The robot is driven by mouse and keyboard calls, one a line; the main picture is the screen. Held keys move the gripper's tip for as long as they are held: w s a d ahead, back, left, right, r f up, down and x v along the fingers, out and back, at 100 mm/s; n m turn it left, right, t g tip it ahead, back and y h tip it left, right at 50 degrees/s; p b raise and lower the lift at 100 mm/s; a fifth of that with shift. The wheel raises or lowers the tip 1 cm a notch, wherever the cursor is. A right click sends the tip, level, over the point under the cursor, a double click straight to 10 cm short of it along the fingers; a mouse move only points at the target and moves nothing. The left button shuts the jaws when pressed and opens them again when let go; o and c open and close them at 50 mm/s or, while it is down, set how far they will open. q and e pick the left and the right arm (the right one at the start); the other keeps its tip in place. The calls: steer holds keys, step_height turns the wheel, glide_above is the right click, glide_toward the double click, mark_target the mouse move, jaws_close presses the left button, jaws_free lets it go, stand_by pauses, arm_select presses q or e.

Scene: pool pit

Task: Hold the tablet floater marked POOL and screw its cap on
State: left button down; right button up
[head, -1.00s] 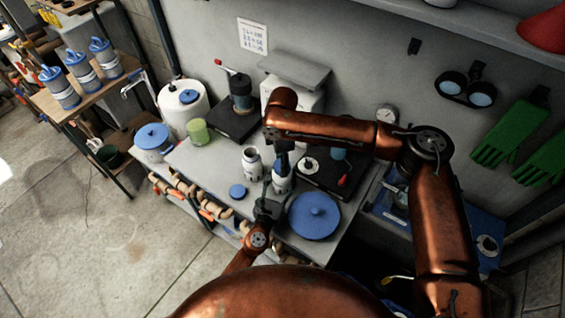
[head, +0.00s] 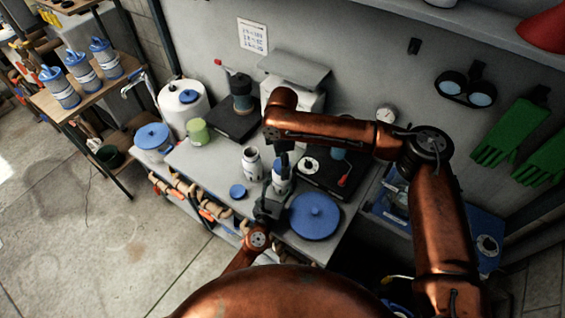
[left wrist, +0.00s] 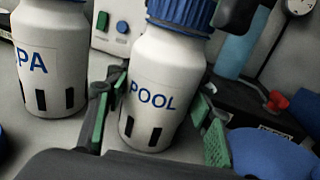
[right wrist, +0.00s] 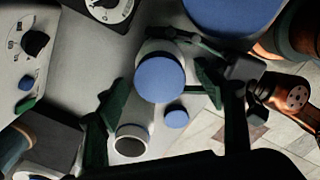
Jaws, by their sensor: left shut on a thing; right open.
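The white tablet floater marked POOL (left wrist: 155,90) stands upright on the bench, with its blue ribbed cap (left wrist: 183,12) on top. My left gripper (left wrist: 155,115) is shut around its lower body; in the head view this gripper (head: 272,200) comes from the front. My right gripper (head: 283,158) is above the floater, pointing down. In the right wrist view its open fingers (right wrist: 155,100) stand on either side of the cap (right wrist: 160,79), with gaps visible. How far the cap is threaded cannot be seen.
A second floater (left wrist: 50,55), its label partly cut to "PA", stands open-topped beside the first. A small blue cap (head: 237,191) lies on the bench nearby. A large blue round lid (head: 315,214) is close on the right. A black plate (head: 325,178) lies behind it.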

step_height(320, 180, up, 12)
stand_by(0.6)
arm_select(q)
steer(key=shift+r, duration=0.1)
steer(key=shift+r+p, duration=1.95)
arm_select(e)
steer(key=shift+s+r, duration=0.15)
steer(key=shift+r, duration=2.15)
